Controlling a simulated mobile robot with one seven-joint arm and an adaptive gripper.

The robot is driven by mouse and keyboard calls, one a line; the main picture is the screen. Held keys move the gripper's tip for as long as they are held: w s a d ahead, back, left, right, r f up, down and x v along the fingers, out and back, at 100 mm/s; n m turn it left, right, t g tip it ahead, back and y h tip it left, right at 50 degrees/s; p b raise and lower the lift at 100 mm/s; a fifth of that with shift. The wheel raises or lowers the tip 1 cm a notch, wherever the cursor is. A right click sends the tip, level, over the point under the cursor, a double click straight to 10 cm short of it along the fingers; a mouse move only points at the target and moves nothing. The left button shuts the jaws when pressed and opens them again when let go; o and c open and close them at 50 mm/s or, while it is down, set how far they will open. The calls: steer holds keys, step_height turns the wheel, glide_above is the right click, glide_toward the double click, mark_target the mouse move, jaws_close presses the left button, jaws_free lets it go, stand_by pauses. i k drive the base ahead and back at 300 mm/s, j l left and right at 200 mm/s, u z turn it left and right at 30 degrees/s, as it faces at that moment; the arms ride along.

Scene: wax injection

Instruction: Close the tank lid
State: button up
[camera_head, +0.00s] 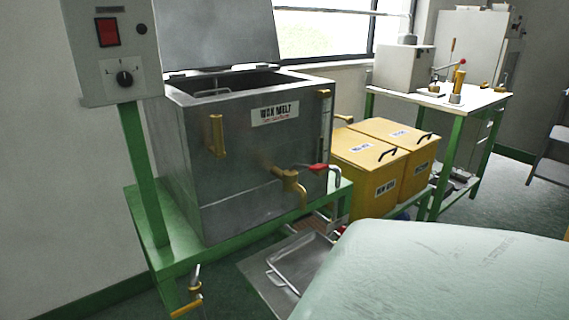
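The wax melt tank (235,170) is a grey metal box standing on a green frame at the left. Its lid (215,35) is raised, tilted up at the back on hinges, and its top edge is cut off by the picture. The tank's opening (228,88) shows dark inside, with a metal handle-like bar at its front left. A brass handle sits on the tank's front, and a brass tap with a red lever (292,178) is at its lower right. My gripper is not in view.
A control box (112,50) on a green post stands close at the tank's left front. Yellow boxes (372,165) and a white-topped bench (440,98) stand to the right. A metal tray (295,265) lies low in front. A large pale green surface fills the lower right.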

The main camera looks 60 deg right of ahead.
mark_target(193, 34)
steer(key=i+j+z, duration=0.1)
steer(key=z, duration=0.35)
steer(key=i+j+z, duration=0.1)
steer(key=z, duration=0.4)
steer(key=i+j+z, duration=0.15)
steer(key=z, duration=0.3)
steer(key=i+j+z, duration=0.1)
steer(key=z, duration=0.15)
steer(key=i+j+z, duration=0.2)
steer(key=j, duration=0.15)
steer(key=k+j+z, duration=0.15)
steer(key=k+j, duration=0.15)
steer(key=j, duration=0.15)
steer(key=j+z, duration=0.3)
steer(key=j, duration=0.9)
